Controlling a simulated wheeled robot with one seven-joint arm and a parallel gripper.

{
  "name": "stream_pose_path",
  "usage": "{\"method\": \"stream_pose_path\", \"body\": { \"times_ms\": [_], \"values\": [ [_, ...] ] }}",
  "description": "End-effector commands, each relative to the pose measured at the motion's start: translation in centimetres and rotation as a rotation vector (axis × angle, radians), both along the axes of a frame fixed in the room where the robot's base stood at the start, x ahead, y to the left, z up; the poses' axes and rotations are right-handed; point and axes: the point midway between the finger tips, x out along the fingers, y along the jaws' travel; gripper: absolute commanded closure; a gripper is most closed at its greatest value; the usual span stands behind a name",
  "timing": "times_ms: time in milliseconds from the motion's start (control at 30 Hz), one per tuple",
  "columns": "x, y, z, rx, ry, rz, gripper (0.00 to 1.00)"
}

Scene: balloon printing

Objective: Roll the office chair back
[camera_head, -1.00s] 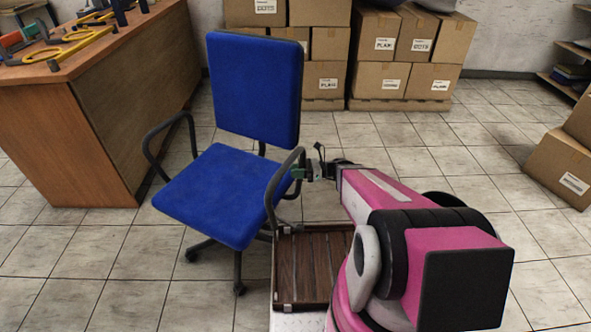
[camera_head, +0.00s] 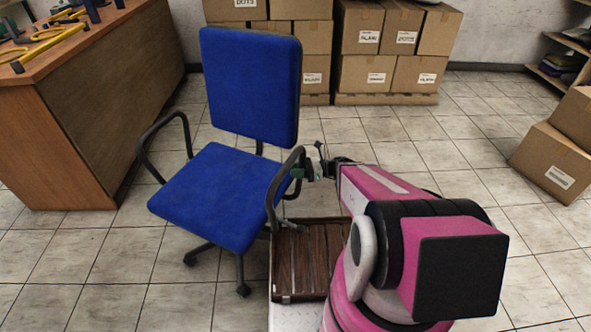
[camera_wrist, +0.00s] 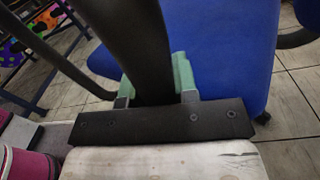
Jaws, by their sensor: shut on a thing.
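The blue office chair (camera_head: 218,185) stands upright on the tiled floor left of my arm, with black armrests and a black wheeled base. Its seat also shows in the wrist view (camera_wrist: 225,60). My gripper (camera_head: 301,172) is at the chair's right armrest (camera_head: 275,190). In the wrist view, its green fingers (camera_wrist: 158,75) sit on both sides of the black armrest bar (camera_wrist: 146,50), shut on it. The far parts of the chair's base are hidden under the seat.
A wooden desk (camera_head: 110,110) with tools on top stands left of the chair. Stacked cardboard boxes (camera_head: 385,50) stand behind along the wall, and more boxes (camera_head: 555,160) are at the right. Open tiled floor lies between the chair and the rear boxes.

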Motion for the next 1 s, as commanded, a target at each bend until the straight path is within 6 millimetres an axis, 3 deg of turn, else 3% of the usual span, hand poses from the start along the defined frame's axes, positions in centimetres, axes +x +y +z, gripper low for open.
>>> {"method": "stream_pose_path", "body": {
  "times_ms": [467, 500, 567, 1000],
  "values": [
    [-0.2, -0.13, -0.02, 0.0, -0.006, 0.0, 1.0],
    [-0.19, -0.13, -0.03, 0.0, -0.005, 0.0, 0.6],
    [-0.2, -0.12, -0.02, 0.0, -0.004, 0.0, 0.43],
    [-0.14, -0.87, -0.01, 0.0, -0.002, 0.001, 0.43]
  ]
}}
